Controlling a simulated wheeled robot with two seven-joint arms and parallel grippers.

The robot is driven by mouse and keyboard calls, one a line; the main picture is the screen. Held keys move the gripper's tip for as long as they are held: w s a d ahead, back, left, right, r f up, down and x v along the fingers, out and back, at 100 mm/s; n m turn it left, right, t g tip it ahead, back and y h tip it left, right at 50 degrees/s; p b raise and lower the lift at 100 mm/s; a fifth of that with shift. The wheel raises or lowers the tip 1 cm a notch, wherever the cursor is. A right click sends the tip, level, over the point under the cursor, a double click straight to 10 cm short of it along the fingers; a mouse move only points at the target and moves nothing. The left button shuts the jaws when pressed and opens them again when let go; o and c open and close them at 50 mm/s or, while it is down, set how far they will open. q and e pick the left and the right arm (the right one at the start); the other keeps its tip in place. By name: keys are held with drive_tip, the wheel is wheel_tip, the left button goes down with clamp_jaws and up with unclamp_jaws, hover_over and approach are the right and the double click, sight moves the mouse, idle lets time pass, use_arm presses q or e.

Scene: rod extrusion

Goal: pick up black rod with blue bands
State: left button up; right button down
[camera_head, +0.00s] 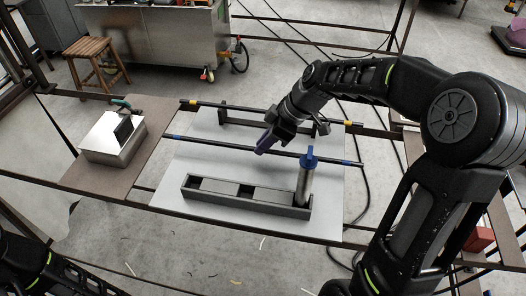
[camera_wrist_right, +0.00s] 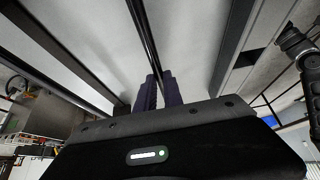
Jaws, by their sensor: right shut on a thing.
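The black rod with blue bands (camera_head: 225,146) runs left to right across the white board, with a blue band near each end. It also shows in the right wrist view (camera_wrist_right: 143,32), running up between the fingers. My right gripper (camera_head: 264,146) points down at the middle of this rod. Its dark purple fingers (camera_wrist_right: 158,88) are shut on the rod, and the fingers hide the gripped part. I cannot tell whether the rod is clear of its supports. My left forearm shows at the lower left, but its gripper is out of view.
A black rod with yellow bands (camera_head: 240,109) lies behind, parallel. A grey metal cylinder with a blue top (camera_head: 305,184) stands at the right end of a long dark tray (camera_head: 240,202) in front. A metal box (camera_head: 113,140) sits on the brown board at left. The white board (camera_head: 165,186) has bare areas.

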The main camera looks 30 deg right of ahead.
wheel_tip(320, 180, up, 7)
drive_tip(key=shift+b, duration=0.4)
idle(0.4)
